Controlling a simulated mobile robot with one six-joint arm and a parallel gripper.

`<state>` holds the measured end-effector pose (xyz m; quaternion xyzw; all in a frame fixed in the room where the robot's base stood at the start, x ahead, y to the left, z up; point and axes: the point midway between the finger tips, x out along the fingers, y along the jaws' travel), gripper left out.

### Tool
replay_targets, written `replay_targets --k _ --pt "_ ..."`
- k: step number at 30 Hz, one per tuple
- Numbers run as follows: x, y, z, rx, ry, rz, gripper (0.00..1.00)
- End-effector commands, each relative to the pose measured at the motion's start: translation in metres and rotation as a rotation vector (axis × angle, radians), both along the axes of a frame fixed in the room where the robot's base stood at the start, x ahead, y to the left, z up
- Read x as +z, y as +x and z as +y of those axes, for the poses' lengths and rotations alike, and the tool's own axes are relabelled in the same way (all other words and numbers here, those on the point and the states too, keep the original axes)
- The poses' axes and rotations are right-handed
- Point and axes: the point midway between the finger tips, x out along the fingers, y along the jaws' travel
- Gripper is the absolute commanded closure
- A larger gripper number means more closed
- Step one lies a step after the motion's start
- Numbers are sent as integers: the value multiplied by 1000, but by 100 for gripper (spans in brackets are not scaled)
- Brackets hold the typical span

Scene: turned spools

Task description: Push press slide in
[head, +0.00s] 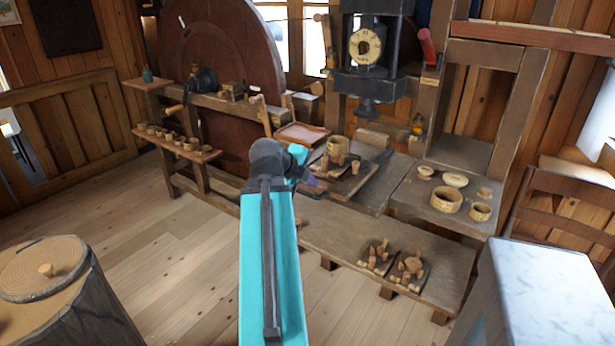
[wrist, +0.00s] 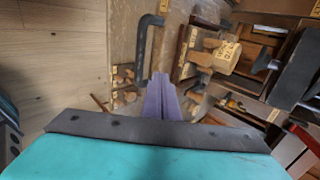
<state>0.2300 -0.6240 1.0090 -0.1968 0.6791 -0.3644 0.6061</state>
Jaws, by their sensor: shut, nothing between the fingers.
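The press (head: 368,88) stands at the back centre, a dark frame with a round dial above a black ram. The press slide (head: 350,186) appears to be the dark flat board that juts forward from under it. A wooden cup (head: 338,149) and several small wooden pegs stand on the board. My gripper (head: 315,182), with purple fingers, is at the board's left front side; I cannot tell if it touches. In the wrist view my gripper (wrist: 160,82) is shut and empty, with the cup (wrist: 227,57) up and to the right. My arm hides part of the board's left side.
A low bench (head: 400,235) runs in front, with two small dark plates of wooden pieces. Wooden rings and bowls (head: 447,199) stand on the right-hand surface. A pale-topped block (head: 550,275) is at the right front. A stump (head: 50,290) is at left, with open floor between.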

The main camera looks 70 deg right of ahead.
Motion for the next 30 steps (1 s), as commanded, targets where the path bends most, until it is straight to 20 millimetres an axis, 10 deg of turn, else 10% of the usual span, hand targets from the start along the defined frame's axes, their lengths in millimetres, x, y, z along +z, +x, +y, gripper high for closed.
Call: replay_targets --k 30 --pt "-16 -14 -55 1 0 0 100"
